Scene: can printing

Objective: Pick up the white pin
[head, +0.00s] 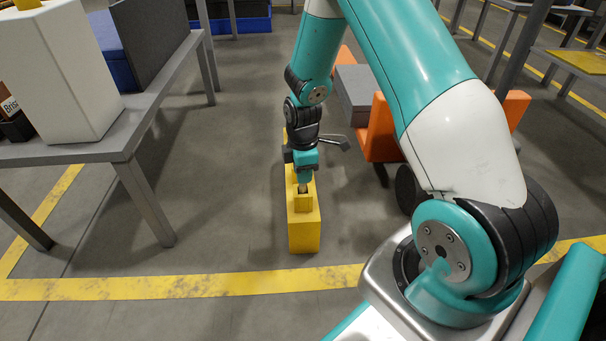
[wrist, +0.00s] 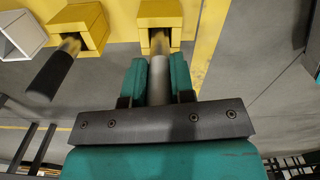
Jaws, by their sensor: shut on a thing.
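The white pin (wrist: 159,82) looks pale grey in the wrist view. It lies between the two teal fingers of my gripper (wrist: 160,78), which is shut on it. Its far end reaches into the square opening of a yellow holder (wrist: 147,22); how deep it sits is hard to tell. In the head view my gripper (head: 304,180) is low over the yellow stand (head: 304,238), and the pin is mostly hidden there. A dark pin (wrist: 50,76) sits in another yellow holder (wrist: 90,22) to the left in the wrist view.
A white hexagonal piece (wrist: 22,36) is at the wrist view's upper left. A grey table (head: 70,150) with a white box (head: 62,75) stands left of the stand. An orange and grey cart (head: 380,128) is close on the right. Floor in front is clear, with a yellow line (head: 180,287).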

